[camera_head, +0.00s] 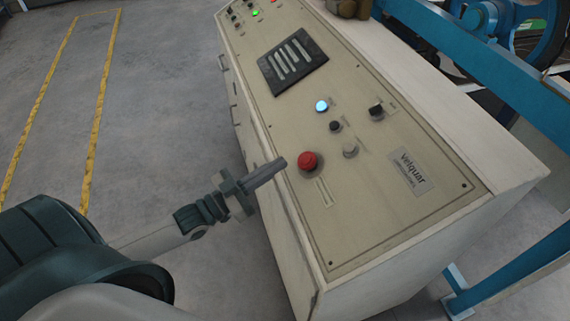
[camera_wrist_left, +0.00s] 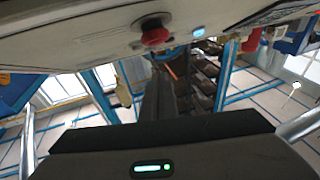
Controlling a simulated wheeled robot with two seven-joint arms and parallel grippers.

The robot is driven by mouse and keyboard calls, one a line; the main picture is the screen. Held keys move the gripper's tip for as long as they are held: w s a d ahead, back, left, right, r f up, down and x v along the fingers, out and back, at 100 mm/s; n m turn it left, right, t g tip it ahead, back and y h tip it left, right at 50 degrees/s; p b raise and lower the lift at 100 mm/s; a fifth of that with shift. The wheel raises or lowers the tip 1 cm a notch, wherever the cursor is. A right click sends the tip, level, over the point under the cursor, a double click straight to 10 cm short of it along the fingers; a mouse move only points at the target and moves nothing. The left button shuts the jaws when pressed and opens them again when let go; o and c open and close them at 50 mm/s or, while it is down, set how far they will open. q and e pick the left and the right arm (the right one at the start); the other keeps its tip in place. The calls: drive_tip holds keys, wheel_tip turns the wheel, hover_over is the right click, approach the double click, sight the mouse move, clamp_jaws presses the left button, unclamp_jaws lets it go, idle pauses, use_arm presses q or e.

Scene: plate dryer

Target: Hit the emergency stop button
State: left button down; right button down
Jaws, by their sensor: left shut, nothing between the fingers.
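The red emergency stop button (camera_head: 308,161) is a round mushroom knob on the sloped beige control panel (camera_head: 350,210). It also shows in the left wrist view (camera_wrist_left: 154,33), near the top, just beyond my fingers. My left gripper (camera_head: 284,161) is shut and empty. In the head view its fingertips are just left of the button, over the panel's near edge, with a small gap between. In the left wrist view the closed fingers (camera_wrist_left: 158,95) point toward the button and appear apart from it. My right gripper is not in view.
A lit blue-white button (camera_head: 322,106), black knobs (camera_head: 376,111) and a grey button (camera_head: 350,150) sit near the red one. A dark slotted plate (camera_head: 292,60) lies farther up. Blue machine framing (camera_head: 480,60) stands behind. The floor at left is open, with yellow lines (camera_head: 97,120).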

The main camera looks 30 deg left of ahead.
use_arm(q)
drive_tip(key=b+v, duration=0.1)
drive_tip(key=v, duration=0.4)
drive_tip(key=shift+r, duration=0.15)
drive_tip(key=shift+s, duration=0.1)
idle(0.4)
